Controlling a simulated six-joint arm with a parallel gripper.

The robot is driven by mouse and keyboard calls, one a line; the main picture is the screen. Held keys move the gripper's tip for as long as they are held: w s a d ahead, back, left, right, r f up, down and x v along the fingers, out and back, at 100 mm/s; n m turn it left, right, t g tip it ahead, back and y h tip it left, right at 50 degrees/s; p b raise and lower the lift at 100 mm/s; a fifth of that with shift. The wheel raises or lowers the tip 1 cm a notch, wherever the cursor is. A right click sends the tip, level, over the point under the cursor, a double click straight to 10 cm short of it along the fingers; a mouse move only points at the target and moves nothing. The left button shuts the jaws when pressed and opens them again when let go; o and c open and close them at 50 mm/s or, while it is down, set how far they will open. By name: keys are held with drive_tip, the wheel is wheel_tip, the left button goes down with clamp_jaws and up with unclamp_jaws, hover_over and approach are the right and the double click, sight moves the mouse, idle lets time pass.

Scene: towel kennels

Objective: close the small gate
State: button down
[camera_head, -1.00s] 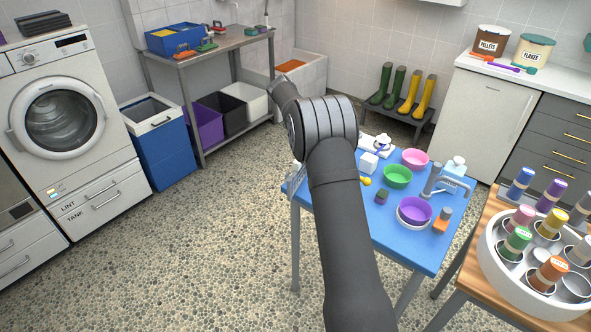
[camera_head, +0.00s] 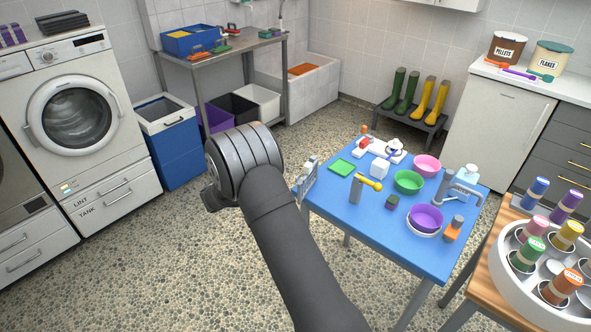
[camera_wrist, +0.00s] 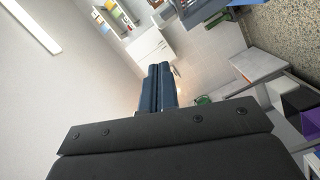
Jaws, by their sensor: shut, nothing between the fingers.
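I cannot make out a small gate for certain in either view. A pale upright panel-like piece (camera_head: 307,180) with small grey parts stands at the left edge of the blue table (camera_head: 405,253); I cannot tell whether it is a gate. My gripper (camera_wrist: 160,66) shows in the wrist view with its two dark fingers together and nothing between them. In the head view my arm reaches up left of the blue table, and its bulky joint hides what is behind it, including my gripper.
Bowls, bottles and small tools crowd the blue table. A wooden stand with a white round holder (camera_head: 510,255) of bottles is at the right. The washer (camera_head: 75,120), blue bin (camera_head: 172,150) and steel bench (camera_head: 245,44) line the back left. The pebbled floor at front left is clear.

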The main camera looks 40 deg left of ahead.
sight(307, 169)
drive_tip(key=s+a+f+n+y, duration=0.1)
drive_tip(key=s+f+n+y, duration=0.25)
drive_tip(key=n, duration=0.25)
drive_tip(key=w+d, duration=0.3)
drive_tip(key=w, duration=0.7)
drive_tip(key=shift+w+d+r+t, duration=0.2)
drive_tip(key=shift+w+r+t, duration=0.1)
drive_tip(key=shift+r, duration=0.15)
drive_tip(key=shift+d, duration=0.45)
drive_tip(key=shift+w+d, duration=0.1)
drive_tip(key=shift+d, duration=0.85)
drive_tip(key=w+d+n+y, duration=0.2)
drive_tip(key=w+d, duration=0.6)
drive_tip(key=shift+d, duration=0.25)
